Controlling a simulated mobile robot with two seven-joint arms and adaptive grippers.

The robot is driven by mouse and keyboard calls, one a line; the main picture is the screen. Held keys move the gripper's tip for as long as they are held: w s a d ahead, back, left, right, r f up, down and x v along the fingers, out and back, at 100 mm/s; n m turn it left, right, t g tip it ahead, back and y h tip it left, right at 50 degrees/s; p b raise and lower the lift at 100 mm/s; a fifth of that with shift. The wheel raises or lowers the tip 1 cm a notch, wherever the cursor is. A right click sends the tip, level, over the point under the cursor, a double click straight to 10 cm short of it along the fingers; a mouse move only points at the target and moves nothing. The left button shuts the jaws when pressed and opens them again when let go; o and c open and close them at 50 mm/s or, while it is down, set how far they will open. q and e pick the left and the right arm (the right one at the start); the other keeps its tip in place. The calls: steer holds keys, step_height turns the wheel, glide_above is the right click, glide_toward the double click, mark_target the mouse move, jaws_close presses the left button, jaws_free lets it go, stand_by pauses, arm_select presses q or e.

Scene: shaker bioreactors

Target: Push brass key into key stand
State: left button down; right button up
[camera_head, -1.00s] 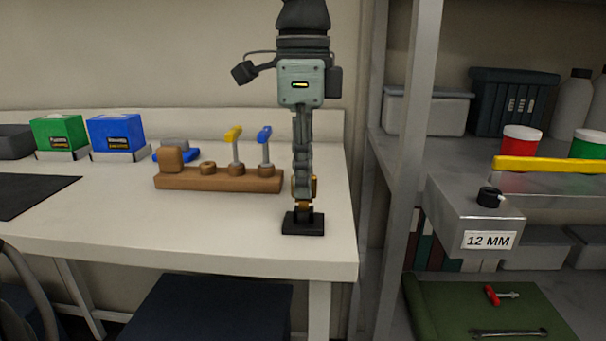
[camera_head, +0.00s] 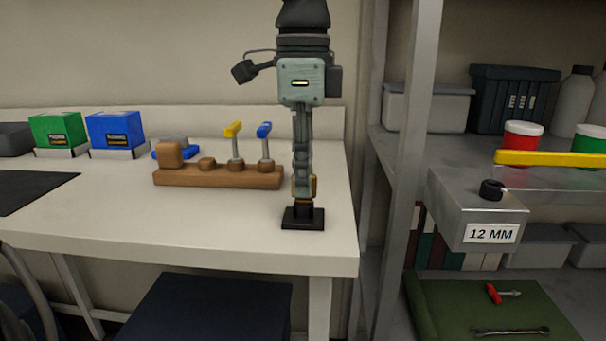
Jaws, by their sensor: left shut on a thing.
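My left gripper (camera_head: 304,194) hangs straight down near the front right corner of the white table. It is shut on the brass key (camera_head: 313,187), and only small gold-coloured parts of the key show beside and below the fingers. Directly beneath is the key stand (camera_head: 289,221), a small black block with a raised socket, on the tabletop. The key's lower end is at the socket, and how deep it sits is hidden. My right gripper is not in view.
Left of the stand is a wooden rack (camera_head: 215,179) with yellow- and blue-handled tools. Green (camera_head: 59,130) and blue (camera_head: 116,130) boxes stand farther left. A metal shelf post (camera_head: 412,120) rises right of the table. The tabletop (camera_head: 190,220) before the rack is clear.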

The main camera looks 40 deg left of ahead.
arm_select(q)
steer(key=shift+f+b, duration=0.25)
steer(key=shift+b, duration=0.1)
stand_by(0.5)
steer(key=c, duration=1.5)
jaws_free()
steer(key=shift+c, duration=0.2)
step_height(320, 180, up, 12)
